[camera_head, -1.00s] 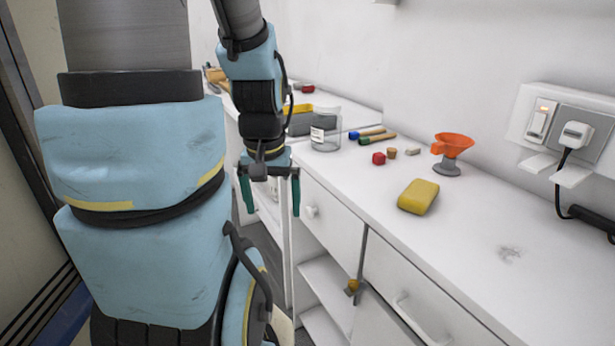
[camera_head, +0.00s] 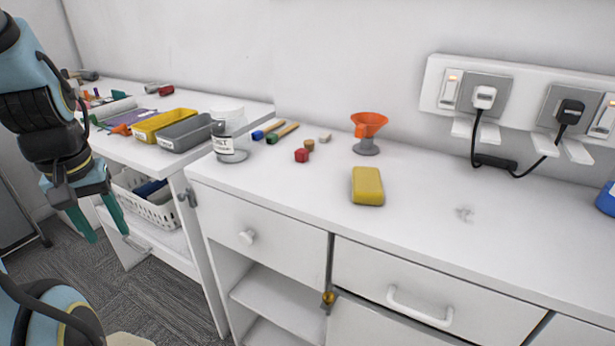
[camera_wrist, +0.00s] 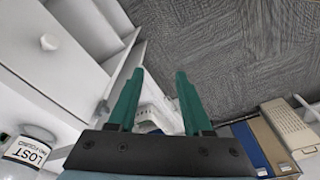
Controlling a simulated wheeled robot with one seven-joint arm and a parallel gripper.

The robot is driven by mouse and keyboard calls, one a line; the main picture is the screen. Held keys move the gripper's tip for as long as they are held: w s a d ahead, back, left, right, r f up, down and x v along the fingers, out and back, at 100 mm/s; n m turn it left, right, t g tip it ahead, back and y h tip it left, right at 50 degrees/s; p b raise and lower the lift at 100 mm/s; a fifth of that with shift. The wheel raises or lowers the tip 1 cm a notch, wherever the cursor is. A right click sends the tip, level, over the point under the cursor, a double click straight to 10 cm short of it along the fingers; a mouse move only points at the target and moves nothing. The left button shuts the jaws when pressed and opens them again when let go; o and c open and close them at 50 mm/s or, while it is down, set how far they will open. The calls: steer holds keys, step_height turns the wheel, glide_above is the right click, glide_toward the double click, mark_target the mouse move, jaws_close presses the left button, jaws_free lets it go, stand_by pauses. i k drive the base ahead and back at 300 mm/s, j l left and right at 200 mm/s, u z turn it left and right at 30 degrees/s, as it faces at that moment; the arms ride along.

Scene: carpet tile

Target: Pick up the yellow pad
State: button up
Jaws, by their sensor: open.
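My gripper (camera_head: 102,222) hangs at the left of the head view, in front of the lower table and well to the left of the pad. Its two green fingers are apart with nothing between them. In the wrist view the open fingers (camera_wrist: 158,85) point out over the carpet, and the pad does not show there.
The orange funnel (camera_head: 369,125) stands behind the pad. Small blocks (camera_head: 302,155) and a labelled clear jar (camera_head: 229,140) stand to its left. Yellow (camera_head: 163,124) and grey (camera_head: 188,132) trays sit farther left. Plugged cables (camera_head: 500,155) hang at the wall. The counter right of the pad is mostly clear.

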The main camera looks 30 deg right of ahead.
mark_target(367, 190)
steer(key=i+j+z, duration=0.15)
steer(key=z, duration=0.2)
steer(key=i+j+z, duration=0.1)
steer(key=j+z, duration=0.3)
steer(key=i+j+z, duration=0.1)
steer(key=j+z, duration=0.25)
